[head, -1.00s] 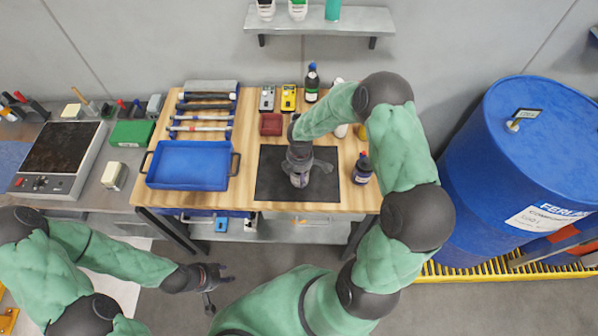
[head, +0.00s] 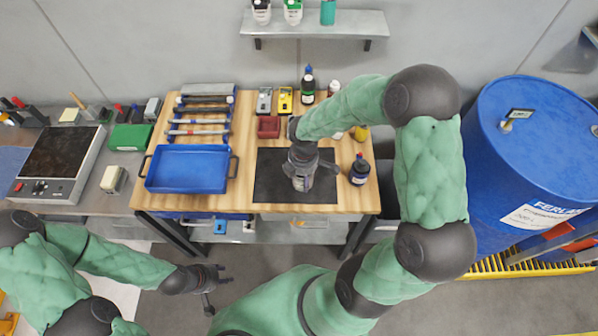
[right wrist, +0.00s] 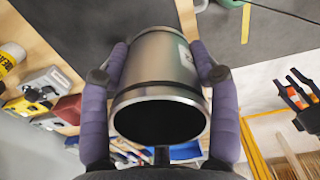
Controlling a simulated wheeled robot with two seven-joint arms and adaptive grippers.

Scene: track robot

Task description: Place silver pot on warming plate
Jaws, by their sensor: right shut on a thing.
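The silver pot (right wrist: 160,65) is an open-mouthed metal cylinder. In the right wrist view it sits between the two purple-padded fingers of my right gripper (right wrist: 158,62), which is shut on it. In the head view the right gripper (head: 303,168) is over the black mat on the wooden bench and partly hides the pot; I cannot tell if the pot touches the mat. The warming plate (head: 62,150), with a dark square top and a grey control front, is on the grey counter at the far left. My left gripper (head: 222,277) looks open and empty in front of the bench.
The black mat (head: 270,188) lies on the bench (head: 320,208). A blue tray (head: 188,170) stands between the mat and the warming plate. A dark bottle (head: 360,170) is close right of the mat. A green box (head: 130,138) and a white block (head: 113,180) are beside the plate.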

